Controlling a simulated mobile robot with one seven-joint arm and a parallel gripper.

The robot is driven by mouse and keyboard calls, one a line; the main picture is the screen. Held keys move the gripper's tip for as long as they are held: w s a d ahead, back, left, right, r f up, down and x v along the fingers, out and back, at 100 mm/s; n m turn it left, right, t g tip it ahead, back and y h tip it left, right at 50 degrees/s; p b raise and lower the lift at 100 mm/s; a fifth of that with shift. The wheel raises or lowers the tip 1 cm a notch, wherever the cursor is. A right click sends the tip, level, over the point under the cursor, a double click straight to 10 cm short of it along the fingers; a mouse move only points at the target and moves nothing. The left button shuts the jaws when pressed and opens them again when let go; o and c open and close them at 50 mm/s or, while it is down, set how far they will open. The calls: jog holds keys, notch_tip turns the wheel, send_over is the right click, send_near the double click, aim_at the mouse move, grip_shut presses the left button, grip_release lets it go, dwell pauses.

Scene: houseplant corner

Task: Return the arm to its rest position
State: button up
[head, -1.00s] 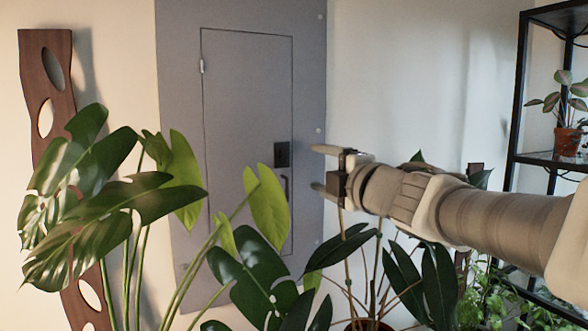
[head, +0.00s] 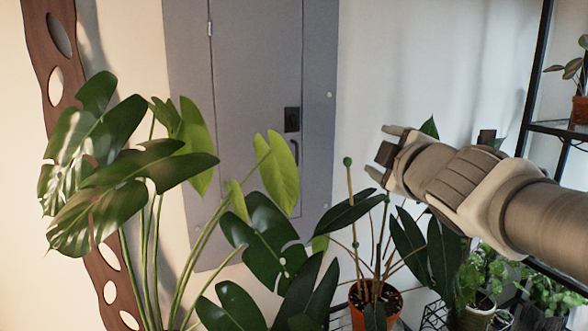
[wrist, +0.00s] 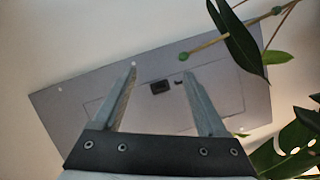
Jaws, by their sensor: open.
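My gripper (head: 382,150) is at the right of the head view, in front of the pale wall and above a potted plant. Its fingers point left, toward the grey panel. In the wrist view my gripper (wrist: 163,85) shows two spread fingers with nothing between them but the view of the panel behind. The grey wall panel (head: 250,60) has a door with a dark latch and a handle; it also shows tilted in the wrist view (wrist: 75,100).
A large-leaved plant (head: 135,185) fills the left. A plant in an orange pot (head: 376,305), with a green-tipped stake (head: 348,162), stands below my gripper. A black shelf (head: 560,130) with a potted plant is at right. A wooden board (head: 55,60) leans at left.

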jog(key=s+d+f+m+g+h+p, duration=0.2)
jog(key=s+d+f+m+g+h, duration=0.2)
jog(key=s+f+m, duration=0.35)
jog(key=s+a+f+m+g+y+p, duration=0.1)
jog(key=s+a+f+m+g, duration=0.1)
jog(key=s, duration=0.5)
jog(key=s+a+f+m+g+y+p, duration=0.1)
jog(key=s+a+f+m+g, duration=0.1)
jog(key=s+f+m+g, duration=0.2)
notch_tip(320, 180, down, 3)
jog(key=s+g, duration=0.1)
jog(key=s, duration=0.2)
jog(key=shift+a+m+y+p, duration=0.3)
jog(key=shift+m+y+p, duration=0.05)
jog(key=shift+y+p, duration=0.05)
jog(key=shift+r, duration=0.1)
